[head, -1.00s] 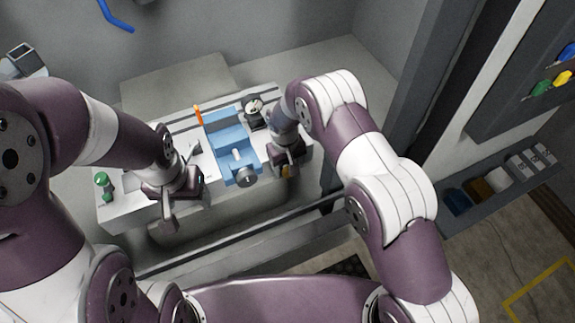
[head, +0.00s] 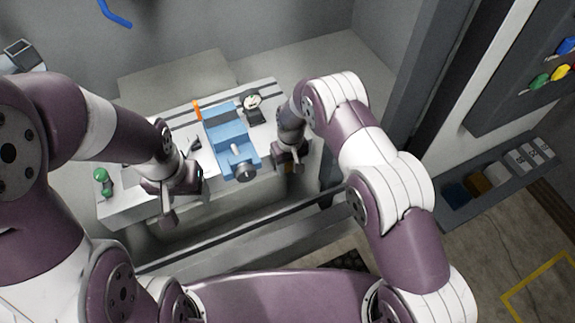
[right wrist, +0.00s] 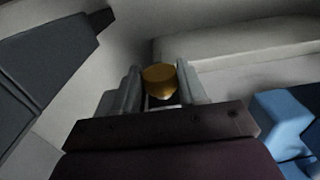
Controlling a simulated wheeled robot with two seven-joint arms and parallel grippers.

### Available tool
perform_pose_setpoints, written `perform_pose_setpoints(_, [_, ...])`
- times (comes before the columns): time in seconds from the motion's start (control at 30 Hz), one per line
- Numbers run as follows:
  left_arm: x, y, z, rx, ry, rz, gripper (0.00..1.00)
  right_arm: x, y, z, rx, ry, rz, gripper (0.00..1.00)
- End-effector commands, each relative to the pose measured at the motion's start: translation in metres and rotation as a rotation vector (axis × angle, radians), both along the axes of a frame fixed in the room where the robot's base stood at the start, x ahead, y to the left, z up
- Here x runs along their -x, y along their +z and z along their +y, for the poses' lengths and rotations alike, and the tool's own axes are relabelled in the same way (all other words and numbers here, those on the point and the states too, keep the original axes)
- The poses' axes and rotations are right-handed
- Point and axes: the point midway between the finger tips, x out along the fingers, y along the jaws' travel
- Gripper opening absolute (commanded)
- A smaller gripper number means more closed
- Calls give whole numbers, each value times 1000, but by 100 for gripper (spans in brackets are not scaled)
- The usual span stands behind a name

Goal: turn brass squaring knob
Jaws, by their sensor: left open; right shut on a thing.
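A short round brass knob (right wrist: 159,80) sits between the two grey fingers of my right gripper in the right wrist view, with a finger on each side. My right gripper (right wrist: 158,88) is shut on it. In the head view my right gripper (head: 289,160) is at the right end of the bench, right of the blue vise (head: 228,137); the knob cannot be made out there. What the knob is mounted on is hidden. My left gripper (head: 169,207) is open over the bench's front edge, left of the vise, and holds nothing visible.
The pale bench (head: 135,205) carries a round dial gauge (head: 252,101), an orange upright piece (head: 197,110) and a green-topped item (head: 101,176). The vise's dark round handle (head: 245,173) sticks out in front. A shelf with small bins (head: 497,177) stands at right.

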Motion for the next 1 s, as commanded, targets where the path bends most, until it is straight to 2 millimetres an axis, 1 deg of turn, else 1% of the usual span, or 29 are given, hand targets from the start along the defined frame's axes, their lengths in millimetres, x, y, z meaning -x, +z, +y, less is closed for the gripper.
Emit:
perform_pose_setpoints(0.03, [0,-16,0,0,0,0,67,-2,-9,-3,-46,-9,17,11])
perform_pose_setpoints(0.13, [0,-47,0,0,0,1,67,-3,-16,-5,-170,-10,65,11])
perform_pose_setpoints(0.2, [0,-61,0,0,0,1,67,-3,-15,-5,-242,-8,95,11])
perform_pose_setpoints(0.3, [0,-73,0,0,0,1,67,-3,-11,-5,-315,-6,125,11])
perform_pose_setpoints(0.4, [0,-77,0,0,0,1,67,-3,-6,-5,-353,-2,141,11])
perform_pose_setpoints(0.5, [0,-75,0,0,0,0,67,-3,-2,-5,-364,-1,146,11])
perform_pose_setpoints(0.7, [0,-74,0,0,0,0,67,-2,-2,-5,-362,-1,146,11])
perform_pose_setpoints(0.73, [0,-74,0,0,0,0,67,-2,-2,-5,-362,-1,146,48])
perform_pose_setpoints(0.8, [0,-74,0,0,0,0,67,-2,-2,-5,-362,-1,146,67])
perform_pose_setpoints(1.0, [0,-74,0,0,0,0,67,-2,-2,-5,-361,-1,145,67])
